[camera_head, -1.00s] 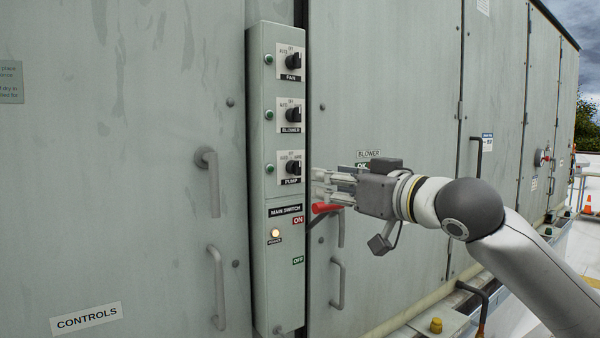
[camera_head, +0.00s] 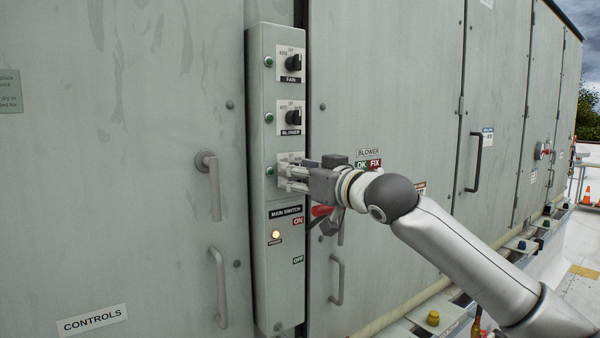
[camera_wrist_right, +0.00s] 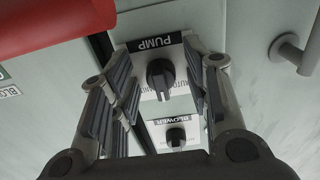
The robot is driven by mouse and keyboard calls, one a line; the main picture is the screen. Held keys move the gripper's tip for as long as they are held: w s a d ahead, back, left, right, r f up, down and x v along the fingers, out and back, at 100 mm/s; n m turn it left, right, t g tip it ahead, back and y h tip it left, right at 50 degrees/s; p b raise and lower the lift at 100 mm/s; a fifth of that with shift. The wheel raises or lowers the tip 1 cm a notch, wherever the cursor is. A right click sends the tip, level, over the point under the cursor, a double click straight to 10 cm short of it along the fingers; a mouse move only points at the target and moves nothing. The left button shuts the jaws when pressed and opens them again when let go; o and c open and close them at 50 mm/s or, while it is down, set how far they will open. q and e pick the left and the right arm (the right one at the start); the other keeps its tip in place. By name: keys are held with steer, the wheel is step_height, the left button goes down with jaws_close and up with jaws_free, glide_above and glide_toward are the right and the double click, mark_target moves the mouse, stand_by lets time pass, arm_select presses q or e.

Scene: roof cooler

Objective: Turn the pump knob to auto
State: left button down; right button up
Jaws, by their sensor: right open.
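The pump knob (camera_wrist_right: 160,75) is a black rotary knob on a white plate under a black PUMP label (camera_wrist_right: 155,43) in the right wrist view. In the head view my right gripper (camera_head: 284,178) covers the knob and most of its plate (camera_head: 290,157). The right gripper is open, and in the wrist view its fingers (camera_wrist_right: 162,100) stand on both sides of the knob. I see no clear contact with it. The knob's exact setting is hard to read. My left gripper is not in view.
The fan knob (camera_head: 293,62) and blower knob (camera_head: 293,116) sit above on the same narrow panel (camera_head: 262,220). The red main switch handle (camera_head: 321,211) is just below my gripper and close to it in the wrist view (camera_wrist_right: 50,25). Grey door handles (camera_head: 213,185) flank the panel.

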steer(key=shift+c, duration=0.2)
steer(key=c, duration=0.9)
steer(key=shift+w+d+r+n+p, duration=0.1)
steer(key=shift+d+n+p, duration=0.05)
steer(key=shift+n+p, duration=2.25)
steer(key=shift+d+r+n+p, duration=0.1)
steer(key=shift+n+p, duration=2)
steer(key=shift+p, duration=0.6)
steer(key=shift+f, duration=0.1)
steer(key=o, duration=0.9)
steer(key=shift+o, duration=0.2)
